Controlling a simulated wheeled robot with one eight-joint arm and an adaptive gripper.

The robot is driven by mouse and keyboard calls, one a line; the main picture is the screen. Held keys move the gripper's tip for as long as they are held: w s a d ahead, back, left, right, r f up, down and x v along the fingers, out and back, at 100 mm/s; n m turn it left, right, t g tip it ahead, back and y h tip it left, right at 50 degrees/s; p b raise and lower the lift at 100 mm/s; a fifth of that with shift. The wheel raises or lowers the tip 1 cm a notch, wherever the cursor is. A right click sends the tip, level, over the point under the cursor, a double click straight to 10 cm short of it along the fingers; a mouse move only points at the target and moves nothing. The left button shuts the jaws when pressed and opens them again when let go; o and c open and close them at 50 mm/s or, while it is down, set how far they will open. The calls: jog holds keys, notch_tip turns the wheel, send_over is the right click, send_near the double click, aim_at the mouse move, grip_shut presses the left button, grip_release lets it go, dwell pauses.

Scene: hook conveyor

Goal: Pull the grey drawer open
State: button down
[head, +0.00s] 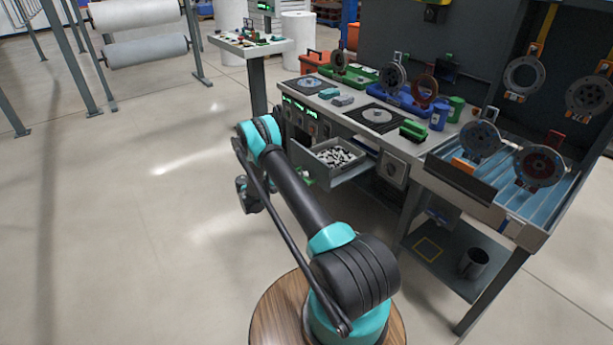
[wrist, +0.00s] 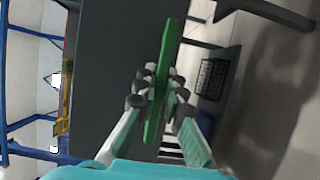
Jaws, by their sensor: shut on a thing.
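The grey drawer (head: 349,174) under the workbench stands partly pulled out in the head view, with small white and dark parts inside it. Its dark grey front (wrist: 112,75) fills the left middle of the wrist view. A long green handle (wrist: 168,45) crosses in front of that face. My gripper (wrist: 161,80) is shut on the green handle, with its fingers on both sides of the bar. In the head view, my arm hides most of the gripper and handle.
The workbench (head: 420,165) carries discs on stands, blue and green holders and small cylinders. A sloped blue tray (head: 520,200) is at its right end. A lower shelf (head: 440,255) holds a dark cup (head: 473,263). The floor (head: 150,220) to the left is clear.

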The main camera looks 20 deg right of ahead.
jog(key=shift+a, duration=0.1)
jog(key=c, duration=1.6)
grip_release()
jog(key=shift+a, duration=0.15)
jog(key=a, duration=1.1)
jog(key=shift+w+a, duration=0.25)
jog(key=shift+a, duration=0.1)
